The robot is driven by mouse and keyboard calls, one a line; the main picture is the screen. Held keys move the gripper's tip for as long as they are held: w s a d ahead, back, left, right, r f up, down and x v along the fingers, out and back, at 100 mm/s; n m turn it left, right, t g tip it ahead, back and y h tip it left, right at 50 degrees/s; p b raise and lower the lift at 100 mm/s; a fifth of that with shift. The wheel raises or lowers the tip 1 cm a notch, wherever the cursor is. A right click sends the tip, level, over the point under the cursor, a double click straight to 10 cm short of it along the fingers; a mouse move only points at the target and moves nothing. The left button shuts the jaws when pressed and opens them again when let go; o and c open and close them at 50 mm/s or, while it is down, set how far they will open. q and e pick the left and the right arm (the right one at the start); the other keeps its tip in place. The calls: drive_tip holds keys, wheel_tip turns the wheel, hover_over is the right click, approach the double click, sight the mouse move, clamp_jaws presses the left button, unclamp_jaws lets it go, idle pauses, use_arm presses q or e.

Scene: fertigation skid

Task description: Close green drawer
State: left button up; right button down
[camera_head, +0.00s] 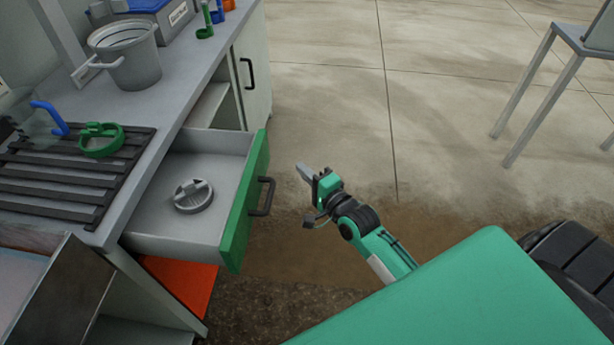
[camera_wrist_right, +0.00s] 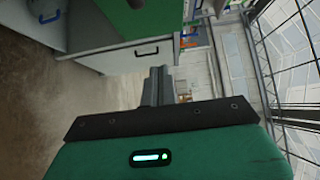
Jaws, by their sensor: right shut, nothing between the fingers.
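The green drawer (camera_head: 244,205) is pulled out from the grey bench, its green front facing right with a dark bar handle (camera_head: 263,196). A round grey cap-like part (camera_head: 193,196) lies inside it. My right gripper (camera_head: 304,172) is shut and empty, just right of the drawer front and apart from the handle. My left gripper is not in view.
The bench top holds a grey bucket (camera_head: 128,58), a slatted black rack (camera_head: 62,178), a green ring-shaped part (camera_head: 101,139) and a blue hook (camera_head: 50,117). An orange panel (camera_head: 183,286) shows below the drawer. A metal-legged stand (camera_head: 529,98) is at the upper right. The floor between is clear.

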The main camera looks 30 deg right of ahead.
sight(266, 149)
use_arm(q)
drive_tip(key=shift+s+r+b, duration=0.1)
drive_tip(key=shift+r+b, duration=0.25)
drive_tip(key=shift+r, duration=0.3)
use_arm(e)
drive_tip(key=shift+w+a, duration=0.75)
drive_tip(key=shift+w, duration=0.6)
drive_tip(key=shift+w+a, duration=0.75)
drive_tip(key=shift+w, duration=0.65)
drive_tip(key=shift+w+a, duration=0.75)
drive_tip(key=shift+w, duration=0.6)
